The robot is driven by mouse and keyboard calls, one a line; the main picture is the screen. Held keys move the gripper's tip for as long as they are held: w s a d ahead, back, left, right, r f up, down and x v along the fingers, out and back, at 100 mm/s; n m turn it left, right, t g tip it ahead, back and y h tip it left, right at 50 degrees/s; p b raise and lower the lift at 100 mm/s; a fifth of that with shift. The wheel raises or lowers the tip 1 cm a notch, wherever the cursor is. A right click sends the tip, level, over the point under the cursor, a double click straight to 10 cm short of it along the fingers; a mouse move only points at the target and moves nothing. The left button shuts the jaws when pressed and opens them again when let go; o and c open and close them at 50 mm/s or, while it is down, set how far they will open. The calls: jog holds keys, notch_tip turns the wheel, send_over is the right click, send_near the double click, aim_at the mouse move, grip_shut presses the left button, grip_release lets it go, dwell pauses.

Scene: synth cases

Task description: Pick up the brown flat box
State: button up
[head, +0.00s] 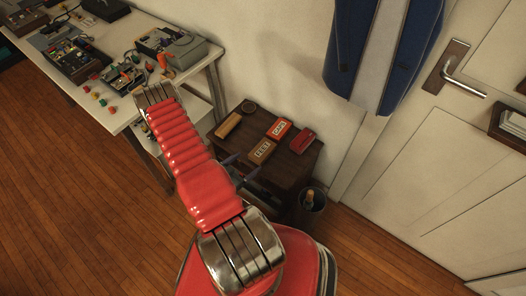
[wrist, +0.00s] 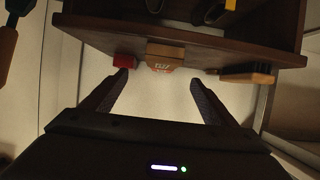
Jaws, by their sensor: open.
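The brown flat box (head: 262,151), with a pale lettered label, lies near the front edge of the dark wooden cabinet top (head: 303,162). In the wrist view, which looks upside down, a brown box (wrist: 164,50) shows at the cabinet edge, between the directions of my two fingers. My gripper (head: 241,166) is open and empty, with dark fingers in front of the cabinet. In the wrist view its fingertips (wrist: 160,78) are spread wide and apart from the box. My red arm hides part of the cabinet's left side.
A tan block (head: 228,127), a red box with a white label (head: 279,129), a plain red box (head: 302,140) and a round dark item (head: 249,106) share the top. A bin (head: 308,205) stands right of the cabinet. A cluttered white workbench (head: 110,50) is at the left.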

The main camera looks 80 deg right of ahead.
aim_at(261, 152)
jog(key=x, duration=0.8)
jog(key=shift+d+f, duration=0.1)
jog(key=shift+f, duration=0.05)
jog(key=shift+s+d, duration=0.1)
jog(key=shift+d, duration=0.05)
jog(key=shift+x, duration=2.55)
jog(key=shift+w+f, duration=0.1)
jog(key=shift+w, duration=0.1)
jog(key=shift+c, duration=0.2)
jog(key=c, duration=1.2)
jog(key=shift+o, duration=0.2)
